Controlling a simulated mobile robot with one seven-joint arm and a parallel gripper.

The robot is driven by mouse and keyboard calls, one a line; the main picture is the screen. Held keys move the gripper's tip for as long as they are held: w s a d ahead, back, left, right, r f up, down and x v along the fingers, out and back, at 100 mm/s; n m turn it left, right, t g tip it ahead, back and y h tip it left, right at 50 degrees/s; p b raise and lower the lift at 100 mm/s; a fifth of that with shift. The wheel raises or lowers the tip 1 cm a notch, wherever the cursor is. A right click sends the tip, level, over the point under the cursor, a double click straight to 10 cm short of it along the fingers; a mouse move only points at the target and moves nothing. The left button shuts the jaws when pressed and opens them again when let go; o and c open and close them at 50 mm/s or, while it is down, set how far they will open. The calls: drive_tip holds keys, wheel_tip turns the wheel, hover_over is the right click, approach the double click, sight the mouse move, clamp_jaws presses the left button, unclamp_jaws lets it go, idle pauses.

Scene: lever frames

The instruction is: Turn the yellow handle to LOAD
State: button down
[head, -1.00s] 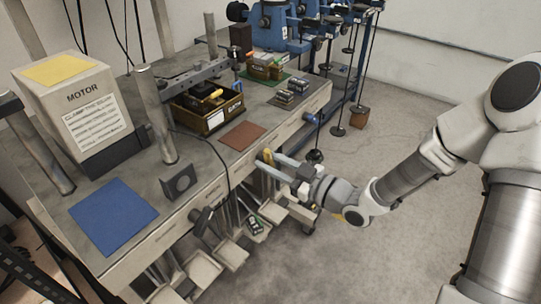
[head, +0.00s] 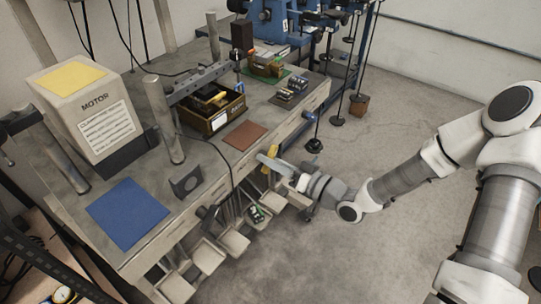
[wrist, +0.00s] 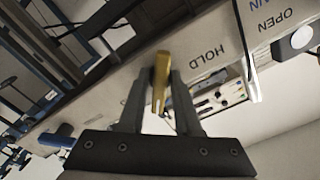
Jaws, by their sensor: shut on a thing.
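The yellow handle (wrist: 161,78) stands between the two dark fingers of my gripper (wrist: 158,98) in the wrist view, and the gripper is shut on it. In the head view the yellow handle (head: 268,167) shows as a small patch at the bench's front edge, beside my gripper (head: 279,168). The handle's base is partly hidden by the fingers.
A rust-brown mat (head: 245,136) lies on the bench top behind the handle. A blue knob (head: 309,116) stands on the bench front farther back. The floor right of the bench is open.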

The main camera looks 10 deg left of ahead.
drive_tip(key=shift+m, duration=0.6)
drive_tip(key=shift+p, duration=0.3)
drive_tip(key=c, duration=0.8)
unclamp_jaws()
drive_tip(key=shift+d, duration=0.1)
drive_tip(key=p+v, duration=0.1)
drive_tip(key=v, duration=1.6)
drive_tip(key=shift+s, duration=0.2)
drive_tip(key=shift+w+d, duration=0.1)
drive_tip(key=shift+d, duration=0.05)
